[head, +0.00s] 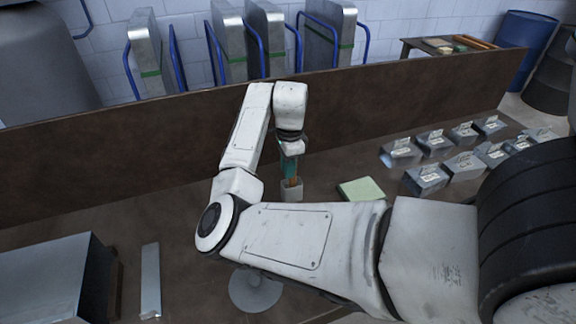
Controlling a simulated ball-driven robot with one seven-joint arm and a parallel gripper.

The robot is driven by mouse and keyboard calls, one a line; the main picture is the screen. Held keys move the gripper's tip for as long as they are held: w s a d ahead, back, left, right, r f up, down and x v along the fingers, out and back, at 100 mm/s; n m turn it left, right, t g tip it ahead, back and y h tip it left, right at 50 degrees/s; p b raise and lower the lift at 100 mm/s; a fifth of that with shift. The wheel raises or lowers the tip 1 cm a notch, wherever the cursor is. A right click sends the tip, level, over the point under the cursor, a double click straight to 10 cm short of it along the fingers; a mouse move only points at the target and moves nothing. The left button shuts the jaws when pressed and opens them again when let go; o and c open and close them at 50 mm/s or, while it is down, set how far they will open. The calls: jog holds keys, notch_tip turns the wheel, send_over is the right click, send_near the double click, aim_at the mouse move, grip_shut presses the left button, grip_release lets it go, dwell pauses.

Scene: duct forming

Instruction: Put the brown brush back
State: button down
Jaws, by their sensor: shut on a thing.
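My gripper (289,168) points down near the middle of the bench, directly over a small pale cup (291,194). It is shut on the brown brush (293,182), of which only a small brown-orange part shows at the cup's mouth. The brush's lower end looks to be at or inside the cup; I cannot tell how deep. The fingers are small and partly hidden by the wrist.
A pale green pad (361,190) lies right of the cup. Several labelled metal duct pieces (427,178) stand at the right. A metal box (45,280) and a flat metal strip (150,280) are at the left. A raised brown back panel (130,160) runs behind.

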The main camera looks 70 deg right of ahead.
jog(key=shift+f, duration=0.15)
jog(key=c, duration=1)
grip_release()
jog(key=r, duration=1.2)
jog(key=shift+s+d+r, duration=0.15)
jog(key=shift+s, duration=0.05)
jog(key=shift+s, duration=0.1)
